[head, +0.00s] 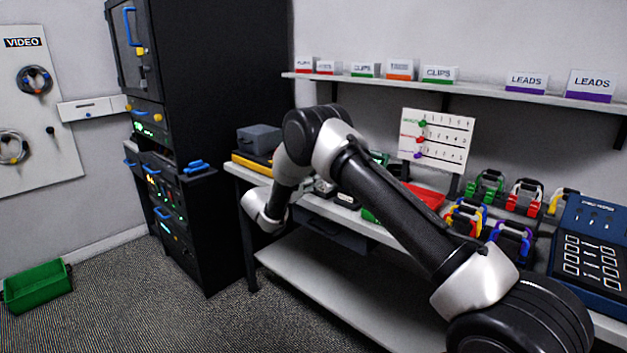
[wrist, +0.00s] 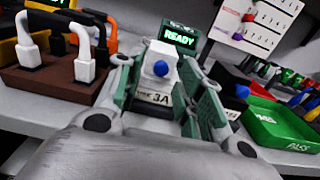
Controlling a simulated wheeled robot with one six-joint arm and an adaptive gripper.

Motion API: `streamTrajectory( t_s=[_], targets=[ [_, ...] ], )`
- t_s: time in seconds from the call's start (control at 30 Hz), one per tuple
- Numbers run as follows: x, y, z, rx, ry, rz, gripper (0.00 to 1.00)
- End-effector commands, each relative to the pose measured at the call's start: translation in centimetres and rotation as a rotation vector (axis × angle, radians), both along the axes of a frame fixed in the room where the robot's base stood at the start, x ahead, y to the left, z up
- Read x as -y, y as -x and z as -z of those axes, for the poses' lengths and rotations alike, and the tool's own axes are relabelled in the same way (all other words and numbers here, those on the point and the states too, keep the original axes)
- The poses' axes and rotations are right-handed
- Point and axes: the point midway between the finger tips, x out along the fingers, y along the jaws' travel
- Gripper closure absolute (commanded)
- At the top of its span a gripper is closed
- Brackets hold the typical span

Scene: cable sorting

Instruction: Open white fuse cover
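The white fuse cover (wrist: 150,75) with a blue knob (wrist: 160,68) stands in the middle of the wrist view. A "3A" label (wrist: 157,98) is at its front. My gripper (wrist: 167,85) is open, with one finger to the left of the cover and one to the right. Gaps show between the fingers and the cover, and nothing is held. The cover looks closed. Its lower part is partly hidden by my gripper's body. In the head view my arm hides most of this area, and I cannot make out the fingers.
A lit "READY" display (wrist: 180,38) stands just behind the cover. A brown block with white-ended plugs (wrist: 55,78) is close on the left. A green tray (wrist: 280,125) is on the right. The workbench's lower shelf (head: 330,285) is clear.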

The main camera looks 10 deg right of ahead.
Motion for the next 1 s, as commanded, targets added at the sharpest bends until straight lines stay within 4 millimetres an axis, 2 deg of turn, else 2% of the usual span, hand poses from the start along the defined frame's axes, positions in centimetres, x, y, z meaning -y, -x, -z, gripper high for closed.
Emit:
streamTrajectory(
  t_s=[0.1,0.4,0.6,1.0],
  targets=[
    [0.87,-0.54,0.05,0.000,0.000,0.002,0.63],
    [1.07,-0.73,0.06,-0.001,-0.001,0.001,0.63],
    [1.06,-0.71,0.06,-0.001,-0.001,0.001,0.99],
    [1.07,-0.73,-0.15,-0.012,-0.018,0.000,1.00]
  ],
)
